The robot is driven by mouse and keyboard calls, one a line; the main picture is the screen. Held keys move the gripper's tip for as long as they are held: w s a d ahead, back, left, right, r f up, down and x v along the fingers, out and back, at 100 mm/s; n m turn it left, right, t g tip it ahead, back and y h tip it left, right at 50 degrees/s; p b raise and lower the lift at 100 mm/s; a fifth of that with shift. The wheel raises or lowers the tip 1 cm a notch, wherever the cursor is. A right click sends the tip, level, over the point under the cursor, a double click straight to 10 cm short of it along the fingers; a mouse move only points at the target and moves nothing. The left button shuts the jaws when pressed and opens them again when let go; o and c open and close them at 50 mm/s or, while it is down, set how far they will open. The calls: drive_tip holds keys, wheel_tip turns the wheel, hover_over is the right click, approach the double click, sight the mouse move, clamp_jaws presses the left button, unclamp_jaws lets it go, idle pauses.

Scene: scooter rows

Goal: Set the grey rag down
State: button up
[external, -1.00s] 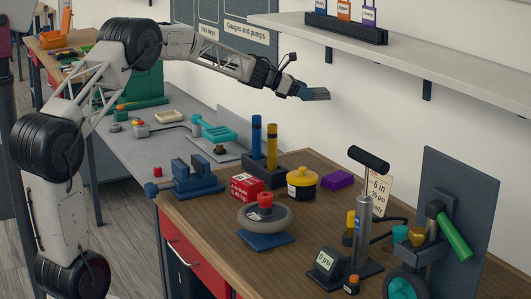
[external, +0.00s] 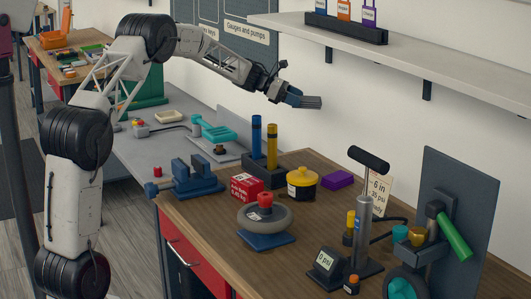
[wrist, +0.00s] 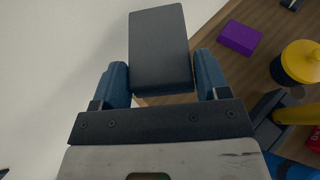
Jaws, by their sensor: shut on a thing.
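The grey rag (external: 312,102) looks like a folded, flat dark grey block. In the wrist view the grey rag (wrist: 160,48) sits between the two blue fingers and sticks out past their tips. My gripper (external: 295,98), also seen in the wrist view (wrist: 161,78), is shut on it. It holds the rag in the air, in front of the white wall and above the back of the wooden bench (external: 225,220).
A pump (external: 364,210) stands to the right. A shelf (external: 450,80) juts from the wall.

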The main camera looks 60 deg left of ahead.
drive_tip(key=shift+w+f+m+g+h, duration=0.2)
drive_tip(key=shift+f+m+g+h, duration=0.2)
drive_tip(key=shift+f, duration=0.2)
drive_tip(key=shift+w+d+f+m+g+h, duration=0.1)
drive_tip(key=shift+d+f+m+g+h, duration=0.2)
drive_tip(key=shift+f+m, duration=0.15)
drive_tip(key=shift+w+d+f+m+g+h, duration=0.1)
drive_tip(key=shift+d+f+m+g+h, duration=0.05)
drive_tip(key=shift+f+m+g+h, duration=0.3)
drive_tip(key=shift+d+f+m+g+h, duration=0.75)
drive_tip(key=shift+d+f+m+g, duration=0.7)
drive_tip(key=shift+f, duration=0.5)
drive_tip(key=m+g+h, duration=0.1)
drive_tip(key=m+g, duration=0.4)
hover_over(304, 164)
drive_tip(key=shift+n, duration=0.25)
drive_tip(key=shift+w+a+f, duration=0.1)
drive_tip(key=shift+a+f, duration=0.05)
drive_tip(key=shift+f, duration=2.2)
drive_tip(key=shift+f, duration=0.2)
drive_tip(key=shift+f, duration=3.2)
drive_tip(key=shift+f, duration=0.6)
drive_tip(key=o, duration=1)
